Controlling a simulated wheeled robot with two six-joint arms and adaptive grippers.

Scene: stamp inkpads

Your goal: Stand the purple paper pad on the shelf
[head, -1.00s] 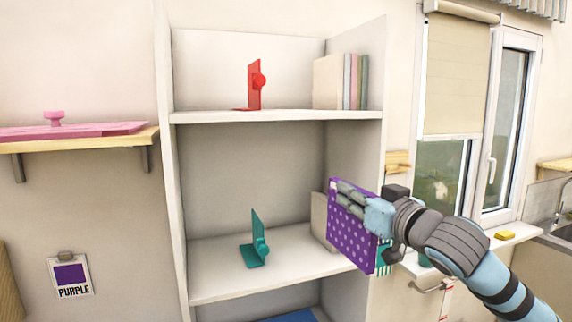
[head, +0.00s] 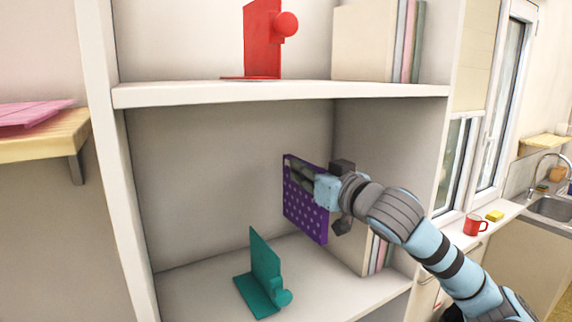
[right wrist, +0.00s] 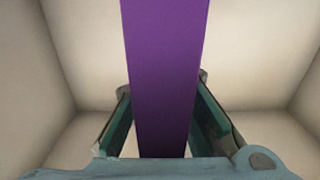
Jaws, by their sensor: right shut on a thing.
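The purple paper pad (head: 306,203) with pale dots is held upright in the head view. My right gripper (head: 305,180) is shut on its upper part. The pad is inside the middle bay of the shelf unit (head: 230,300), above the board and in front of the books. In the right wrist view the purple pad (right wrist: 165,75) stands between the two fingers (right wrist: 165,125). A teal bookend (head: 262,272) stands on the middle board, left of the pad. My left gripper is not in view.
Upright books (head: 376,250) stand at the right of the middle board, partly hidden by my arm. A red bookend (head: 263,40) and more books (head: 365,45) stand on the board above. Board space is free between teal bookend and books.

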